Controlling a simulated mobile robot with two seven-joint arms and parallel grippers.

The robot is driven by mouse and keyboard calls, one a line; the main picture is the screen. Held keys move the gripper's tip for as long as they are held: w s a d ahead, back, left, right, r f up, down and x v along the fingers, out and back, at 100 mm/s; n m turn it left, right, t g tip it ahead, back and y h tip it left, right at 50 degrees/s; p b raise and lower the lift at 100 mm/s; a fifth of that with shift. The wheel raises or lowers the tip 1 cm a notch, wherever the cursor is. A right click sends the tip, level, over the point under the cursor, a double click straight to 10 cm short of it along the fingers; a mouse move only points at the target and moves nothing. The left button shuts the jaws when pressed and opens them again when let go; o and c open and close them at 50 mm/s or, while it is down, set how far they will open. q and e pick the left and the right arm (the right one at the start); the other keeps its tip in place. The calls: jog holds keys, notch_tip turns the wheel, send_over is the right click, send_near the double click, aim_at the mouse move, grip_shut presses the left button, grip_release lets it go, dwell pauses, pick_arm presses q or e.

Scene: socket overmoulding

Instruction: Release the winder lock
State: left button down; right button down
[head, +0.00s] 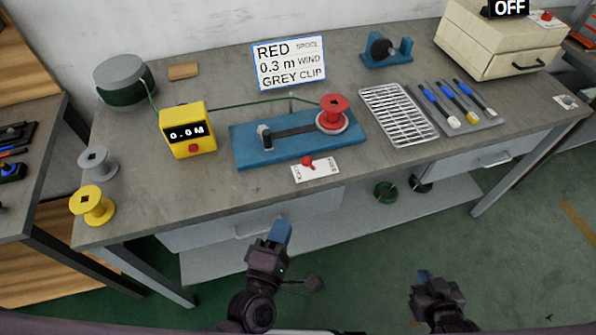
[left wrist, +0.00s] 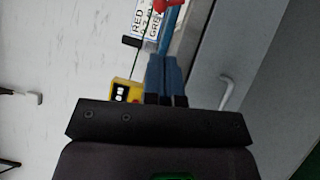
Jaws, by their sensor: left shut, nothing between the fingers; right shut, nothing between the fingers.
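The winder is a blue base (head: 244,150) on the bench with a red spool (head: 334,108) on a pale disc at its right end. A small grey and black upright piece (head: 265,137) stands at its left end. A white plate with a red knob (head: 307,162) lies at its front edge. I cannot tell which part is the lock. My left gripper (head: 279,232) is shut and empty, in front of the bench; its blue fingers (left wrist: 165,78) show in the left wrist view. My right gripper (head: 424,275) is shut and empty, further right, away from the bench.
A green line runs from a drum (head: 125,82) past a yellow meter (head: 187,130) reading 0.0 M to the winder. Grey (head: 97,161) and yellow (head: 92,204) spools stand left. A wire rack (head: 398,113) and tool tray (head: 490,122) lie right. The bench front is mostly clear.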

dwell(0.3)
pick_arm(q)
send_near(305, 166)
jog(key=x, duration=0.6)
jog(key=shift+w, duration=0.15)
jog(key=shift+w+d, duration=0.25)
jog(key=shift+w, duration=0.35)
jog(key=shift+r, duration=0.1)
